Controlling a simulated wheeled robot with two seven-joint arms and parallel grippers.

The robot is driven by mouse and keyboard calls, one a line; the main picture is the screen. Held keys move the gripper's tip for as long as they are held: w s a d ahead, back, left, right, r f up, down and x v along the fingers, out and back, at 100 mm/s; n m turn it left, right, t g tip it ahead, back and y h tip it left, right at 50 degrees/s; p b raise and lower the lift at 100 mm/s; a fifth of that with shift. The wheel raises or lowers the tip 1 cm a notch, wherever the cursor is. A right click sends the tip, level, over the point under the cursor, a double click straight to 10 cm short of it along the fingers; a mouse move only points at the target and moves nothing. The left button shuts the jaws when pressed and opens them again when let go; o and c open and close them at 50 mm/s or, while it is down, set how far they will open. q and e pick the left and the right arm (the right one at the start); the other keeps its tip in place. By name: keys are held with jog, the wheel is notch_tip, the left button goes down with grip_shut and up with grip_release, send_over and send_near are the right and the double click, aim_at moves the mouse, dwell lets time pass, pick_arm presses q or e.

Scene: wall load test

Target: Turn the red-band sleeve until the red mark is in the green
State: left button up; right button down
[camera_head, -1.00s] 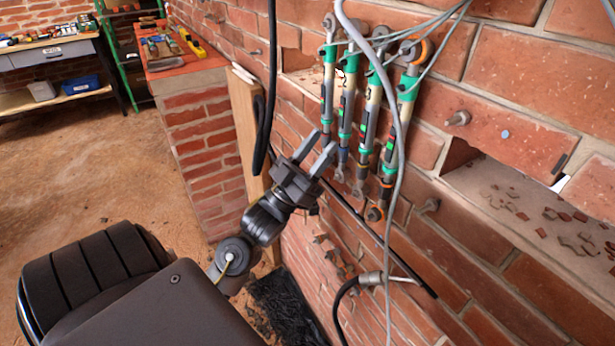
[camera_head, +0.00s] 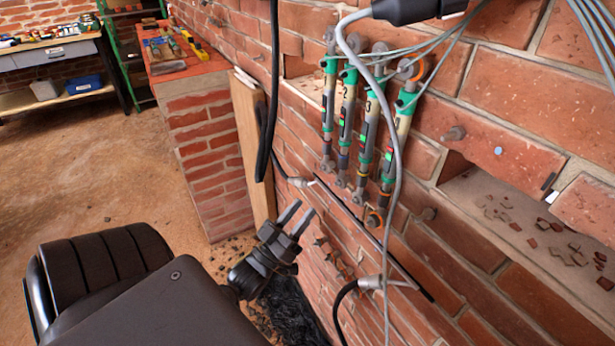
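Several numbered rods with green collars hang side by side on the brick wall; the third rod (camera_head: 369,127) and the rightmost rod (camera_head: 399,125) show small green and red marks. Coloured bands sit near their lower ends; a reddish band seems to be on the third rod (camera_head: 361,183), but it is too small to be sure. My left gripper (camera_head: 298,217) is open and empty, below and left of the rods, its two fingers parallel with a gap between them. It touches no rod. My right gripper is not in view.
A grey cable (camera_head: 397,170) hangs in front of the rightmost rod. A black cable (camera_head: 268,110) hangs left of the rods. A thin black bar (camera_head: 395,262) slants below them. A dark cylindrical object (camera_head: 405,9) is at the top edge. A brick pier (camera_head: 207,150) stands left.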

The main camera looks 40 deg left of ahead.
pick_arm(q)
jog(key=d+f+n+g+p, duration=0.1)
jog(key=f+n+g+p, duration=0.1)
jog(key=f, duration=0.6)
jog(key=d+f+n+g+y+p, duration=0.1)
jog(key=d+f+n+g+p, duration=0.1)
jog(key=f, duration=0.5)
jog(key=shift+s+f+g+p, duration=0.2)
jog(key=shift+f+g+p, duration=0.15)
jog(key=shift+g+p, duration=0.75)
jog(key=shift+t+p, duration=0.3)
